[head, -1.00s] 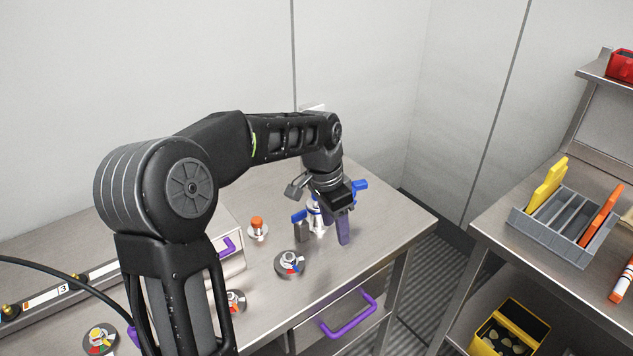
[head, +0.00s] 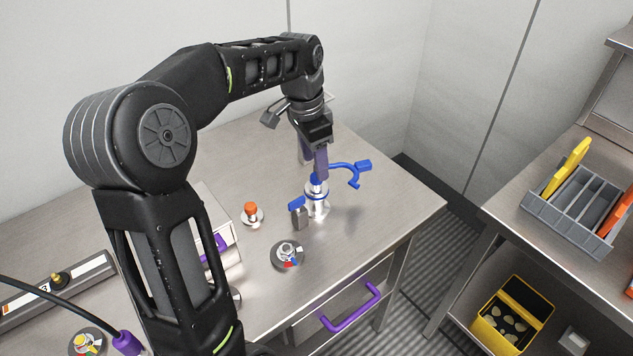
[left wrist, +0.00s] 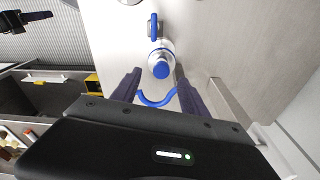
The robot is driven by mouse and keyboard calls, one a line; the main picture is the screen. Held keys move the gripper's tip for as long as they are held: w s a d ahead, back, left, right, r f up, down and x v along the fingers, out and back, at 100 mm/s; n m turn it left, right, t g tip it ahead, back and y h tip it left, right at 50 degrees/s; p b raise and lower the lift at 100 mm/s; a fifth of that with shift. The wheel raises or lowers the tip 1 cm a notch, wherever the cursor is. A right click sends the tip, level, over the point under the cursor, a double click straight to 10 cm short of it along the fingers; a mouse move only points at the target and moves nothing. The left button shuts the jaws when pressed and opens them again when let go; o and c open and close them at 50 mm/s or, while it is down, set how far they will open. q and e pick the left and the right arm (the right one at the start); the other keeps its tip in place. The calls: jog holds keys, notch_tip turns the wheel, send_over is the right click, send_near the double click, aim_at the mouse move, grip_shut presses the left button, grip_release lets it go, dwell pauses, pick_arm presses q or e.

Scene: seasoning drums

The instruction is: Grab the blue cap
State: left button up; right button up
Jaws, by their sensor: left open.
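The blue cap (head: 317,179) sits on top of an upright white and silver drum (head: 318,207) with a blue ring around it, near the table's right side. In the left wrist view the blue cap (left wrist: 161,70) shows from above, just beyond the fingertips. My left gripper (head: 313,165) is open and empty, pointing down over the cap, with a purple finger close to it in the picture. The two fingers also show in the left wrist view (left wrist: 158,85), spread either side of a blue curved hook (left wrist: 157,99). My right gripper is not in view.
A blue hooked handle (head: 350,171) lies right of the drum. A grey block with a blue top (head: 299,215) stands beside it. An orange-capped bottle (head: 251,213) and a round dial base (head: 288,254) are to the left. A divided rack (head: 575,220) stands on the right bench.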

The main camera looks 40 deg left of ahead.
aim_at(317, 182)
pick_arm(q)
jog(key=shift+f, duration=0.3)
jog(key=shift+w+f+p, duration=0.15)
jog(key=shift+f+p, duration=0.2)
jog(key=shift+f, duration=0.95)
jog(key=shift+w+f+p, duration=0.15)
jog(key=shift+f+p, duration=0.2)
jog(key=shift+f, duration=0.95)
jog(key=c, duration=1)
jog(key=shift+r, duration=0.1)
